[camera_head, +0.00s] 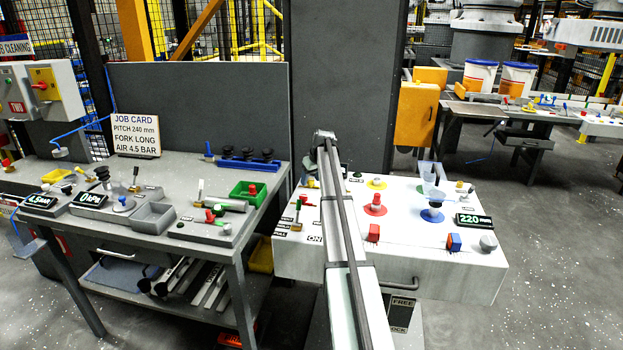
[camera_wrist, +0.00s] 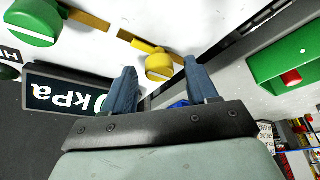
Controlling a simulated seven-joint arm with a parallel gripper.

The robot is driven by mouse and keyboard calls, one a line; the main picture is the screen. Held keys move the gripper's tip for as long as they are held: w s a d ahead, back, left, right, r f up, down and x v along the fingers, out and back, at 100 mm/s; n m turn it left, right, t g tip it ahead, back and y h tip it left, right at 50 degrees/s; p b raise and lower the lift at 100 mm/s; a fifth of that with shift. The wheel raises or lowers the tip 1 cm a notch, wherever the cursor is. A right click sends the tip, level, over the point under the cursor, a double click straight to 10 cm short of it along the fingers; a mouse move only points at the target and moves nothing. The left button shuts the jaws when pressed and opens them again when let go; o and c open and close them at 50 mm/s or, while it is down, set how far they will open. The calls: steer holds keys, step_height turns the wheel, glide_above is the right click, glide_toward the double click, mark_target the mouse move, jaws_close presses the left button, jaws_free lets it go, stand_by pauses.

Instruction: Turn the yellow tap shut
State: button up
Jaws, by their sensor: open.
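The yellow tap (camera_wrist: 159,67) shows in the wrist view as a round knob with a pale stripe across it, joined to brass pipe on a white panel. My gripper (camera_wrist: 160,74) is open, with one blue finger on either side of the knob in the picture. Nothing is held. I cannot tell how far the fingertips are from the knob, and no contact is clear. In the head view my arm reaches away over the white console (camera_head: 455,262); my fingers are hidden there, and I cannot make out the yellow tap.
In the wrist view, a green tap (camera_wrist: 34,22) is at the upper left, a kPa display (camera_wrist: 62,92) below it, and a green bin (camera_wrist: 300,50) with a red piece at the right. In the head view, a cluttered grey bench (camera_head: 190,238) stands left of the console.

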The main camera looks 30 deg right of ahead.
steer(key=shift+c, duration=0.4)
steer(key=c, duration=1)
steer(key=shift+o, duration=0.2)
steer(key=shift+m, duration=0.4)
steer(key=m+h, duration=0.1)
steer(key=m, duration=0.3)
steer(key=shift+a+h, duration=0.15)
steer(key=shift+h, duration=0.25)
steer(key=m+g+h, duration=0.1)
steer(key=m, duration=0.3)
steer(key=shift+w+a, duration=0.1)
steer(key=shift+w, duration=0.05)
steer(key=m+g, duration=0.1)
steer(key=m, duration=0.1)
steer(key=m+h, duration=0.1)
steer(key=m, duration=0.2)
steer(key=shift+w+g, duration=0.1)
steer(key=shift+g, duration=0.3)
steer(key=m, duration=0.2)
steer(key=m+g, duration=0.1)
steer(key=m, duration=0.1)
steer(key=shift+g+h, duration=0.3)
steer(key=shift+h, duration=0.1)
